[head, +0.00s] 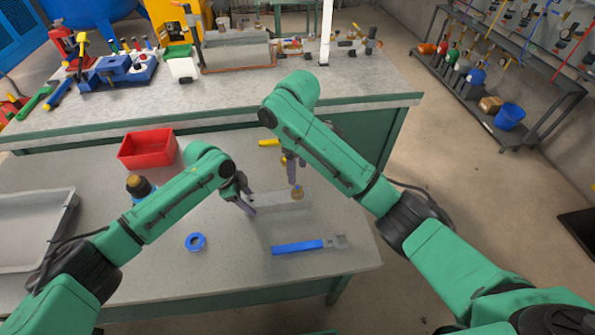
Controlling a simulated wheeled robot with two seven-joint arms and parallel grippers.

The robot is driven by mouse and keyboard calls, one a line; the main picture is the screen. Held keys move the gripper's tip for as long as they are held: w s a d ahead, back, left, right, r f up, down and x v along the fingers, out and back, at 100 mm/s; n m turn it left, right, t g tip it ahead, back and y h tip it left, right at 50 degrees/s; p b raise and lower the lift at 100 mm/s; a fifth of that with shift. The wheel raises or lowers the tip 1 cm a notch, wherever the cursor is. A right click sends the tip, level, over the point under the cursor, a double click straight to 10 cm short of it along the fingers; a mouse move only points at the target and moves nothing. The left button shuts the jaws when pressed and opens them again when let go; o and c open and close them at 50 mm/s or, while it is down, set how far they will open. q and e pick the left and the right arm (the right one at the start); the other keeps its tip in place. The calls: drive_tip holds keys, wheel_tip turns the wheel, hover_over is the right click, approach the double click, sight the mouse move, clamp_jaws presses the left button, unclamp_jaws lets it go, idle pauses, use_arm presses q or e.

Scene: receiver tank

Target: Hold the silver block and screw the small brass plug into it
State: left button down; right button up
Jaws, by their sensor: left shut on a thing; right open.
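The silver block (274,201) lies on the near grey table. My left gripper (247,207) is shut on its left end. The small brass plug (298,191) stands upright at the right end of the block's top; I cannot tell how deep it sits in the block. My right gripper (293,179) points down just above the plug, open, its fingers close to the plug's top. My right forearm hides part of the area behind the block.
A blue-handled wrench (298,246) and a blue tape ring (195,242) lie in front. A red bin (148,149), a dark bottle with a brown cap (138,187), a grey tray (34,230) and a yellow item (269,142) are around.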

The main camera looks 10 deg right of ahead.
use_arm(q)
drive_tip(key=shift+c, duration=0.6)
unclamp_jaws()
use_arm(e)
drive_tip(key=shift+w, duration=0.1)
wheel_tip(320, 180, down, 2)
drive_tip(key=shift+b, duration=1)
use_arm(q)
drive_tip(key=v, duration=1.4)
drive_tip(key=shift+r, duration=0.2)
drive_tip(key=shift+a, duration=0.1)
